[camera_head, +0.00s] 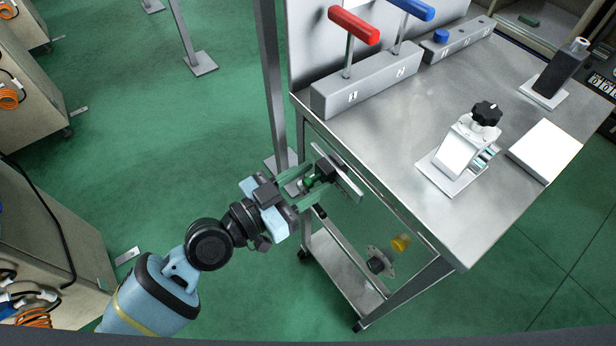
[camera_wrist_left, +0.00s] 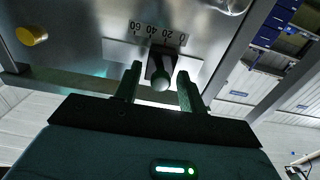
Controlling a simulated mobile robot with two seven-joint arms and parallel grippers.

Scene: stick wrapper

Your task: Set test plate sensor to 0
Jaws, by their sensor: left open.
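The test plate sensor is a dark slider with a rounded green-grey knob (camera_wrist_left: 162,78) on a pale scale plate (camera_wrist_left: 118,50) in the left wrist view. The printed numbers run along the plate, with 0 at the right end; the knob sits left of the 0, roughly below the 20. My left gripper (camera_wrist_left: 160,88) is open, with one finger on each side of the knob; contact cannot be told. In the head view the left gripper (camera_head: 318,178) is at the table's left side, and the plate (camera_head: 347,180) shows at its fingers. My right gripper is not in view.
The metal table (camera_head: 430,225) carries a block with red (camera_head: 354,25) and blue (camera_head: 412,8) T-handles, a clamp with a black knob (camera_head: 486,113) and a white block (camera_head: 545,150). A yellow knob (camera_head: 401,242) is on the side below the tabletop. Green floor lies open to the left.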

